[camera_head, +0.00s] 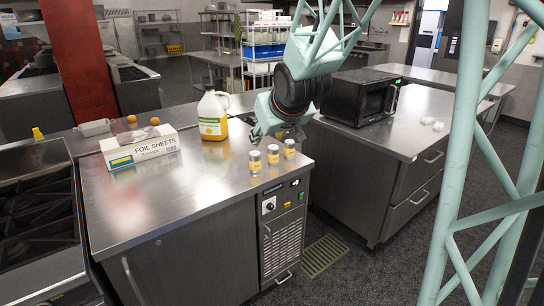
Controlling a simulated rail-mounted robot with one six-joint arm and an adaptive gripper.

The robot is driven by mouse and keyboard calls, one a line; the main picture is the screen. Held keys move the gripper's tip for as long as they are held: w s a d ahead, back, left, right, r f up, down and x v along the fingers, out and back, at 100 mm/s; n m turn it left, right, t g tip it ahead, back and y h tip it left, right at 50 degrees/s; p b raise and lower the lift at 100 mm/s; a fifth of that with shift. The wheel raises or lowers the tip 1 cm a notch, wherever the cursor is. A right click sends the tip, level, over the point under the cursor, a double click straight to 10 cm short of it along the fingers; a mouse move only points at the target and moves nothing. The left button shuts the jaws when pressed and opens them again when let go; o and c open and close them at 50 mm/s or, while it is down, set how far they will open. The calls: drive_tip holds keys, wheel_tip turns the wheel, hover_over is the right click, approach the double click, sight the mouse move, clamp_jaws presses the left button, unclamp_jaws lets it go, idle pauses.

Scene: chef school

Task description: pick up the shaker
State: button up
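Three small shaker-like jars with yellow labels and pale lids stand upright in a row near the right edge of the steel counter (140,212). They are a left jar (255,162), a middle jar (273,155) and a right jar (289,149). I cannot tell them apart by content. My gripper (284,133) hangs at the end of the teal arm, just above and behind the jars. It appears apart from them. Its fingers are small, dark and partly hidden by the arm, so their opening is unclear.
A yellow-filled jug (213,116) stands left of my arm. A microwave (362,95) sits on the right counter (400,125). The front of the near counter is clear.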

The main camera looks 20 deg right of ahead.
sight(271, 153)
drive_tip(key=w+d+f+t+p, duration=0.1)
drive_tip(key=w+d+f, duration=0.2)
drive_tip(key=w, duration=0.5)
drive_tip(key=w+d+f+t+p, duration=0.1)
drive_tip(key=w+d+f+t, duration=0.1)
drive_tip(key=w+d+f, duration=0.35)
drive_tip(key=shift+w+d+f+t+y+p, duration=0.25)
drive_tip(key=shift+w+d+f+t+p, duration=0.55)
drive_tip(key=shift+w+f, duration=1.05)
drive_tip(key=shift+w+d+f+t+y+p, duration=0.3)
drive_tip(key=shift+w+d+f+t, duration=0.3)
drive_tip(key=shift+w+d+f, duration=1.25)
drive_tip(key=shift+w+d+f+t+y+p, duration=0.35)
drive_tip(key=shift+w+f+t, duration=0.5)
drive_tip(key=shift+f, duration=1.8)
drive_tip(key=shift+s+d+f+p, duration=0.1)
drive_tip(key=shift+d+f+p, duration=0.25)
drive_tip(key=shift+f, duration=0.6)
drive_tip(key=shift+s+d+f+t, duration=0.1)
drive_tip(key=shift+s+f+t, duration=0.05)
drive_tip(key=shift+f+t, duration=0.45)
drive_tip(key=shift+w+f, duration=0.1)
drive_tip(key=shift+w, duration=4.2)
